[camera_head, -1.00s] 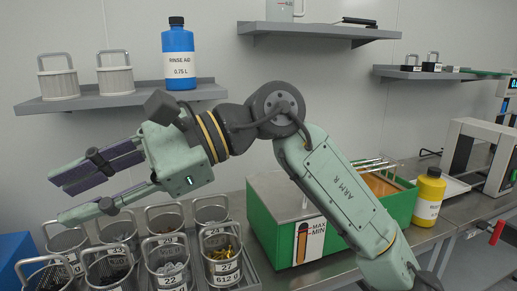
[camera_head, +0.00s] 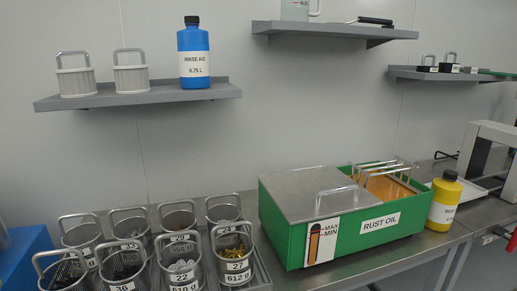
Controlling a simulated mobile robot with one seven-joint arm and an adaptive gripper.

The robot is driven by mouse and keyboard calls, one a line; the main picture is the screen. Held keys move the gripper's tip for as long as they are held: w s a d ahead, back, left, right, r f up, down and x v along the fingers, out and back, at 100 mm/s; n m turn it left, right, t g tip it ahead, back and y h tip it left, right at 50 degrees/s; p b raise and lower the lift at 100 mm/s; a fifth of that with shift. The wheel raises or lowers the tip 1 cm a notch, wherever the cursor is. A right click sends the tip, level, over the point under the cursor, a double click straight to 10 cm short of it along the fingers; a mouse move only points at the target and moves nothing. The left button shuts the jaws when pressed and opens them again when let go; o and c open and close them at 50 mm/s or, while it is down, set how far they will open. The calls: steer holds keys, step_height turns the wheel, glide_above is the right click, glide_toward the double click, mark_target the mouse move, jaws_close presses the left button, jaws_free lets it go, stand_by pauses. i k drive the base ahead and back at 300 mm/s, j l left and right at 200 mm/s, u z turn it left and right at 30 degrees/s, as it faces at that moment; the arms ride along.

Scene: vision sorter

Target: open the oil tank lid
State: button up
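The green rust oil tank (camera_head: 378,237) stands on the metal bench right of centre. Its flat grey metal lid (camera_head: 300,186) covers the left part of the tank and carries a bar handle (camera_head: 336,197) on top. The right part is open and shows orange-brown oil or lining (camera_head: 388,187) beneath several metal bars. A label with a MAX and MIN gauge (camera_head: 322,241) is on the front. My gripper and arm are not in this view.
Several wire baskets of small parts (camera_head: 183,272) stand in a tray left of the tank. A yellow bottle (camera_head: 443,203) stands close at its right. Shelves above hold a blue rinse aid bottle (camera_head: 195,55) and two white baskets (camera_head: 131,77).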

mark_target(302, 195)
steer(key=l+u, duration=0.35)
steer(key=k+l+u, duration=0.15)
steer(key=l+u, duration=0.25)
steer(key=k+l+u, duration=0.15)
steer(key=l+u, duration=0.2)
steer(key=l, duration=0.15)
steer(key=i, duration=0.5)
